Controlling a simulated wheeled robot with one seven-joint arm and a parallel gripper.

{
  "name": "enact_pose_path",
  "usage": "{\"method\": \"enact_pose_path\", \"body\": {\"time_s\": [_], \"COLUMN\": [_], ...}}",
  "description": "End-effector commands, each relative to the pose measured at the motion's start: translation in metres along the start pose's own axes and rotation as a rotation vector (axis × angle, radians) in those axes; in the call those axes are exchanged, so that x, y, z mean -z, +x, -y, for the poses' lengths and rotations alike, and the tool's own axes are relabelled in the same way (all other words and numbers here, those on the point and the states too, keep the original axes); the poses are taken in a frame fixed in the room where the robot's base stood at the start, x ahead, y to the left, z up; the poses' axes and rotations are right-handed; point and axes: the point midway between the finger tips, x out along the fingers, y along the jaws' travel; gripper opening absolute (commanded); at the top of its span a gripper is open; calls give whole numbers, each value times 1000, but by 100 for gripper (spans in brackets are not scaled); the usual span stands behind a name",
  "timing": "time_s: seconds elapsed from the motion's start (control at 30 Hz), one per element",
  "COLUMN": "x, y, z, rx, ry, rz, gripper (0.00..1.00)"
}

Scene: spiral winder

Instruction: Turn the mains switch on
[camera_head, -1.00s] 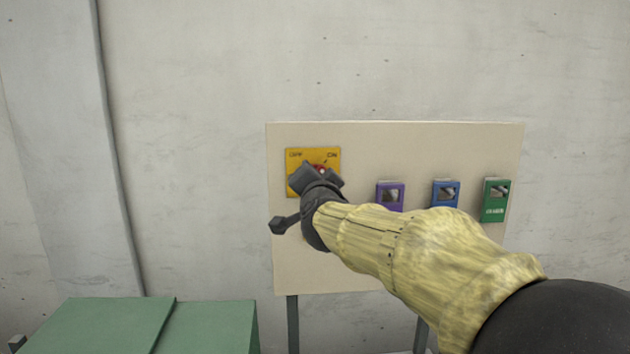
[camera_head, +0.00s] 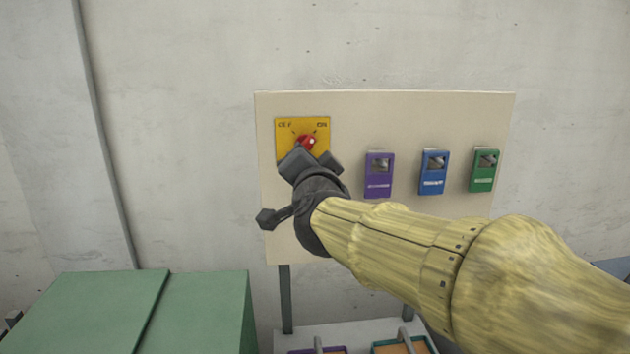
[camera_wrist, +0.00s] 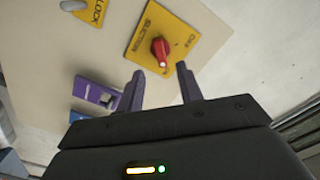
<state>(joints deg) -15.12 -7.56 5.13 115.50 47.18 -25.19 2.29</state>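The plate is at the upper left of a beige panel (camera_head: 415,112). In the wrist view the red knob (camera_wrist: 160,49) shows just beyond the fingertips, between them. I cannot tell clearly which mark the knob points to. My gripper (camera_head: 311,162) is just below the knob in the head view; its two fingers are apart and empty in the wrist view (camera_wrist: 160,71). Contact with the knob is not visible.
Purple (camera_head: 378,175), blue (camera_head: 433,172) and green (camera_head: 484,170) boxes sit right of the knob on the panel. A second yellow plate (camera_wrist: 92,11) with a grey knob appears in the wrist view. A green cabinet (camera_head: 205,310) stands lower left; trays lie below the panel.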

Motion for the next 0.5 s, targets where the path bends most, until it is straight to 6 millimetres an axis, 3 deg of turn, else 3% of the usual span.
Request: {"method": "enact_pose_path", "body": {"time_s": [0.33,0.5], "x": [2,2], "y": [-66,-70], "z": [1,2], "rx": [1,-9], "ry": [-1,-1], "rz": [-2,2], "gripper": [36,36]}}
